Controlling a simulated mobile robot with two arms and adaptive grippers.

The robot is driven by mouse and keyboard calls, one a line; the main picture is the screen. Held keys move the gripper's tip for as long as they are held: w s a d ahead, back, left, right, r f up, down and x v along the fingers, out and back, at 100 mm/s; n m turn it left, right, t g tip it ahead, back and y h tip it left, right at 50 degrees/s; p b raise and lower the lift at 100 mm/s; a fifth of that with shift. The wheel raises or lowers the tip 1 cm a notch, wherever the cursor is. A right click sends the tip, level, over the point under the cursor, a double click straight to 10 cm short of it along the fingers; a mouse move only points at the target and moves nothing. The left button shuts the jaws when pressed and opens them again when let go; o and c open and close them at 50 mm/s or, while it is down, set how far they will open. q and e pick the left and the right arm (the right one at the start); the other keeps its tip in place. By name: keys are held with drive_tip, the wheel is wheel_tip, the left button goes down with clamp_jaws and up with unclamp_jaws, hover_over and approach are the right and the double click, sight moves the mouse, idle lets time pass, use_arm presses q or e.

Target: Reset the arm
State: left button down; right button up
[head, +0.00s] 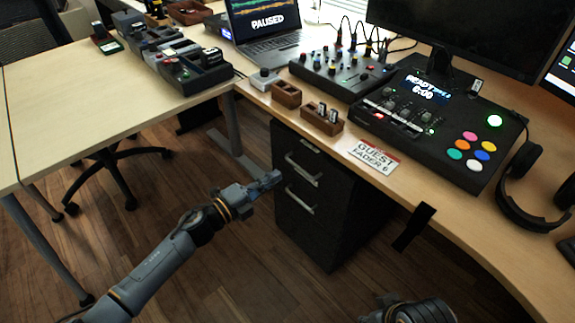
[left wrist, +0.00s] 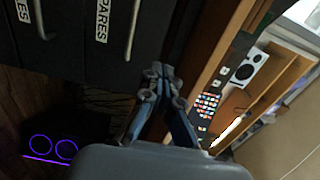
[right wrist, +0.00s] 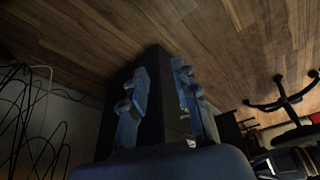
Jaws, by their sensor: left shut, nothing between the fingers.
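My left arm reaches in from the left in the head view. Its gripper (head: 268,181) is over the floor in front of the black drawer cabinet (head: 330,215), below desk height. In the left wrist view the left gripper's fingers (left wrist: 160,72) are together with nothing between them. The cabinet's handles and a "SPARES" label show beside them. My right arm shows only in part at the bottom edge of the head view, its fingers out of sight there. In the right wrist view the right gripper's fingers (right wrist: 160,75) stand apart and empty, with a dark block-like shape behind them.
The wooden desk (head: 455,190) bears a mixer (head: 342,75), a control console with coloured buttons (head: 440,125), a "GUEST FADER 6" card (head: 372,154) and headphones (head: 525,190). An office chair's base (head: 110,170) stands at the left. Cables (right wrist: 35,115) hang at the left in the right wrist view.

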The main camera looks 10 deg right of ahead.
use_arm(q)
drive_tip(key=shift+v, duration=1.05)
use_arm(e)
drive_tip(key=shift+w+f, duration=0.15)
drive_tip(key=shift+f, duration=0.2)
